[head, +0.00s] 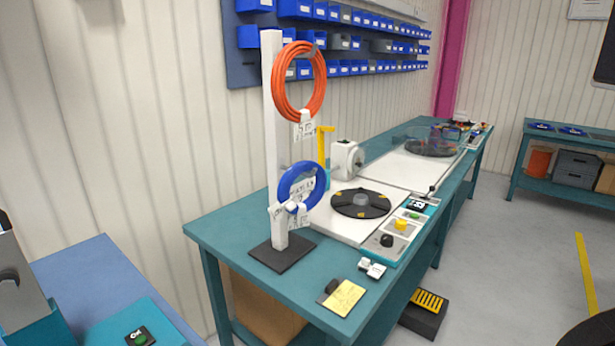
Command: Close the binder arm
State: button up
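No part in view is clearly recognisable as the binder arm. At the lower left edge, a grey machine (20,285) on a teal base is cut off by the picture edge. A dark plate with a green button (140,340) lies on the teal surface beside it. On the main bench, a yellow upright (322,150) with a short top bar stands behind the cable stand, next to a white unit (345,160). I cannot tell whether either belongs to the binder. My gripper is not in view.
A teal bench (225,236) carries a white stand (272,130) with an orange coil (277,85) and a blue coil (318,190). A black turntable (345,205) and control panel (397,232) are beside it. A black pedal (420,318) stands below.

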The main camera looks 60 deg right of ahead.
aim_at(320, 129)
jog(key=z, duration=1.65)
jog(key=i+l+u, duration=0.1)
jog(key=l, duration=0.35)
jog(key=i+l+u, duration=0.1)
jog(key=l, duration=0.4)
jog(key=i+l+u, duration=0.1)
jog(key=l, duration=0.4)
